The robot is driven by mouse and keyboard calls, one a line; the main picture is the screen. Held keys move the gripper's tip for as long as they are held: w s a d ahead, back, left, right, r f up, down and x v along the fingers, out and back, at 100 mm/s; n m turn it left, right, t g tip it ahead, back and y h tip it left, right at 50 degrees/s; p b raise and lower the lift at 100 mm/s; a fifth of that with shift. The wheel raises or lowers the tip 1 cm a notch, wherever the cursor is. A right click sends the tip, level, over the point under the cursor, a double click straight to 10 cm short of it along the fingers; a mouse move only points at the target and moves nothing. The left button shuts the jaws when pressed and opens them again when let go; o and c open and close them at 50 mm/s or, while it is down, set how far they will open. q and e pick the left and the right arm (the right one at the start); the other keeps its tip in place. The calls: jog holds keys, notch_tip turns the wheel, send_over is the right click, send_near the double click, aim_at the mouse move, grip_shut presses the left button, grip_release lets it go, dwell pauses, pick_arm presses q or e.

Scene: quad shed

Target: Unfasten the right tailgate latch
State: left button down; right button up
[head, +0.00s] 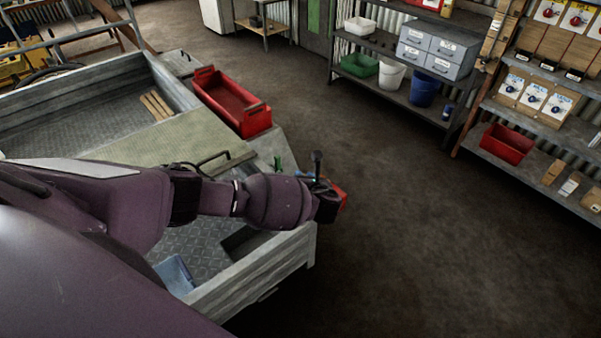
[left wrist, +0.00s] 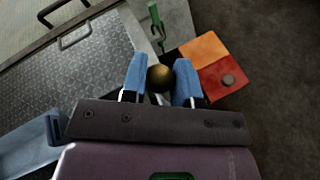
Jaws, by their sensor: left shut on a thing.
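My left gripper (left wrist: 160,82) is shut on a round, dark brass-coloured knob (left wrist: 160,77), which sits between its two blue fingers. The knob looks like the right tailgate latch's handle; the rest of the latch is mostly hidden beneath the gripper. In the head view my left arm reaches across the trailer bed, and the gripper (head: 320,192) is at the bed's right corner, its fingers largely hidden. A green-handled part (left wrist: 156,27) stands just beyond the knob. An orange and red lamp (left wrist: 208,62) is beside it. My right gripper is not in view.
The grey tailgate board (head: 258,270) runs along the near edge of the bed. A blue tray (head: 174,274) lies inside the bed. A red crate (head: 232,100) stands beyond the bed. Shelves (head: 405,100) line the far side. The floor (head: 430,240) to the right is clear.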

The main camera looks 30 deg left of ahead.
pick_arm(q)
jog(key=shift+s+d+f, duration=0.2)
jog(key=shift+s+d, duration=0.05)
jog(key=shift+d, duration=0.1)
jog(key=shift+s+d+f, duration=0.1)
jog(key=shift+s+d, duration=0.05)
jog(key=shift+d, duration=0.05)
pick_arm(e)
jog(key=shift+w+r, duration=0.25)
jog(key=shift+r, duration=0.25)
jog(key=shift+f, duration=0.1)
pick_arm(q)
jog(key=shift+f, duration=0.1)
jog(key=c, duration=1.2)
grip_release()
jog(key=o, duration=0.3)
jog(key=shift+o, duration=0.2)
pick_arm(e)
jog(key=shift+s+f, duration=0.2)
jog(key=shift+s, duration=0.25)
pick_arm(q)
jog(key=shift+r, duration=0.2)
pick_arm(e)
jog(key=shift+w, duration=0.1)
